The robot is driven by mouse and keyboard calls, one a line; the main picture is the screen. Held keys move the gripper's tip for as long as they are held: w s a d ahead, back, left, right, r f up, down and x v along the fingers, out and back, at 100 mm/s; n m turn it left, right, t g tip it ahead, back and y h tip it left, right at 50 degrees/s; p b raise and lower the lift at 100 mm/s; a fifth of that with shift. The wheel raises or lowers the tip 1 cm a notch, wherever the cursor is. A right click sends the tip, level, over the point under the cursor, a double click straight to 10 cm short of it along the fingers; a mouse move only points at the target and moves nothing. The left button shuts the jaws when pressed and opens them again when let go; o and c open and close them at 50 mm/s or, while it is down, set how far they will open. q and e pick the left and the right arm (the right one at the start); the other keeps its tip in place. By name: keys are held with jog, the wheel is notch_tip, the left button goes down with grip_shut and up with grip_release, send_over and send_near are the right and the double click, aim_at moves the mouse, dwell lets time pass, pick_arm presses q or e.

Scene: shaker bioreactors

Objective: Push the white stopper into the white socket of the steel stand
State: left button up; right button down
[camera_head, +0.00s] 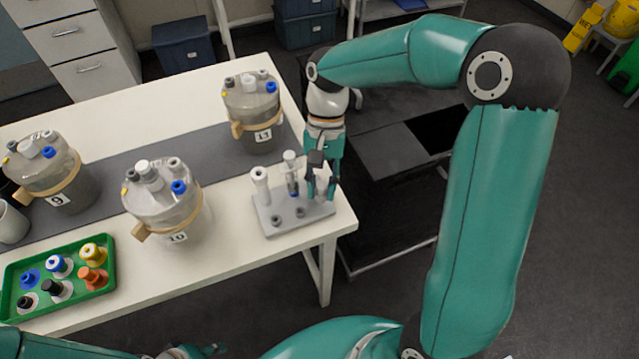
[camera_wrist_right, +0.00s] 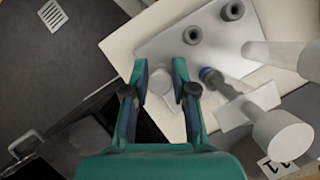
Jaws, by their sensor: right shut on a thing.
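The steel stand (camera_head: 272,227) is a pale grey plate near the right end of the table; it also shows in the wrist view (camera_wrist_right: 160,48). It bears a tall white post (camera_head: 261,186), a white-handled piece with a blue lower part (camera_head: 292,188), and dark-holed sockets (camera_head: 300,212). My right gripper (camera_head: 321,192) points down at the stand's right end. In the wrist view its fingers (camera_wrist_right: 166,88) are shut around a pale round piece (camera_wrist_right: 158,82), which looks like the white stopper. The fingers hide its lower end and any socket under it. My left gripper (camera_head: 193,351) shows only partly at the bottom edge.
Vessels 10 (camera_head: 165,208), 9 (camera_head: 58,178) and 11 (camera_head: 252,112) stand on the table (camera_head: 225,265). A green tray (camera_head: 98,292) of coloured stoppers lies front left. The table's right edge is close to the stand.

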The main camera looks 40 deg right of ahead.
jog(key=shift+f, duration=0.3)
jog(key=c, duration=0.9)
grip_release()
jog(key=shift+o, duration=0.2)
jog(key=v, duration=0.8)
